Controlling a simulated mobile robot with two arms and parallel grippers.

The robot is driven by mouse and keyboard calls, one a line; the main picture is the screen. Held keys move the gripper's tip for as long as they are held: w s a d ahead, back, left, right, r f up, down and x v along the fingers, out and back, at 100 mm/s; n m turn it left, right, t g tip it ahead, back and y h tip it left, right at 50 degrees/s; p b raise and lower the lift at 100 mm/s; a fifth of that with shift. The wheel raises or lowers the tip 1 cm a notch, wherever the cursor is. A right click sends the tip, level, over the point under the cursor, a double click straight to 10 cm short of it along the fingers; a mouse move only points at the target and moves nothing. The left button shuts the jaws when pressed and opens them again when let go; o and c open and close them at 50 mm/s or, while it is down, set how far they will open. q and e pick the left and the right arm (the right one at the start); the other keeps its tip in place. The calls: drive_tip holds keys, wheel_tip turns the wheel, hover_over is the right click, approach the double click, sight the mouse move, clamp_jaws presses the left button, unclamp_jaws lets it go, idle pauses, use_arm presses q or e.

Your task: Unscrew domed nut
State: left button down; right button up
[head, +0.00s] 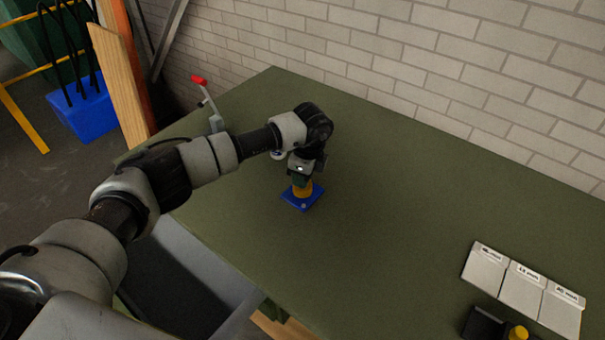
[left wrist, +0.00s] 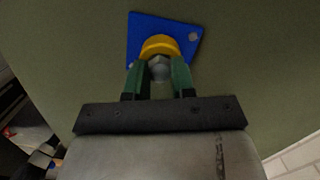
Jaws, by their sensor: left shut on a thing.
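A grey domed nut (left wrist: 159,68) sits at the top of a yellow round post (left wrist: 160,46) on a blue square plate (left wrist: 140,28). In the head view the yellow post (head: 302,191) stands on the blue plate (head: 301,203) on the green table. My left gripper (head: 300,181) comes down from above onto the post. In the left wrist view my left gripper's green fingers (left wrist: 160,75) are shut on the nut, one on each side. The nut is hidden by the gripper in the head view. My right gripper is not in view.
Labelled grey bins (head: 520,285) and a dark object with a yellow top (head: 517,332) are at the lower right. A red-handled clamp (head: 208,100) is at the table's left edge. A brick wall (head: 440,70) runs behind.

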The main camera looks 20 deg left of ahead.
use_arm(q)
drive_tip(key=n+p, duration=0.1)
drive_tip(key=n, duration=0.2)
drive_tip(key=shift+r+n, duration=0.15)
drive_tip(key=shift+n, duration=0.55)
drive_tip(key=shift+p, duration=0.3)
drive_tip(key=n+p, duration=0.1)
drive_tip(key=n, duration=0.2)
drive_tip(key=shift+g+p, duration=0.35)
drive_tip(key=shift+g, duration=0.05)
drive_tip(key=shift+n+p, duration=0.35)
drive_tip(key=shift+n, duration=0.75)
drive_tip(key=c, duration=1.1)
unclamp_jaws()
drive_tip(key=shift+c, duration=0.2)
